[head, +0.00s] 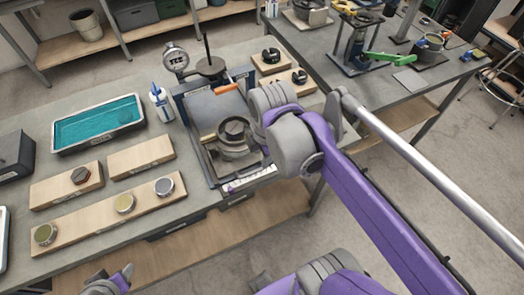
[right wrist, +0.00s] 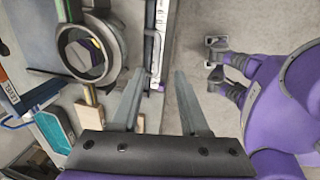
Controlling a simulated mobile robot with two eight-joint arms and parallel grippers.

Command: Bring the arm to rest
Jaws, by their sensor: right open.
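My right arm (head: 380,205), purple and grey, reaches from the lower right over the front right of the bench. Its gripper (right wrist: 156,75) is open and empty in the right wrist view, with its two grey fingers apart. The fingers are hidden behind the wrist in the head view. They appear beside the lever frame (head: 180,98), apart from its round grey fixture (head: 232,150). My left gripper (head: 112,283) shows only partly at the lower left edge.
The bench also holds a teal tray (head: 98,124), a white bottle (head: 161,102), a dial gauge (head: 176,60) and wooden boards (head: 140,155) with round parts. A second table (head: 400,95) with tools stands at the upper right. Open floor (head: 440,155) lies to the right.

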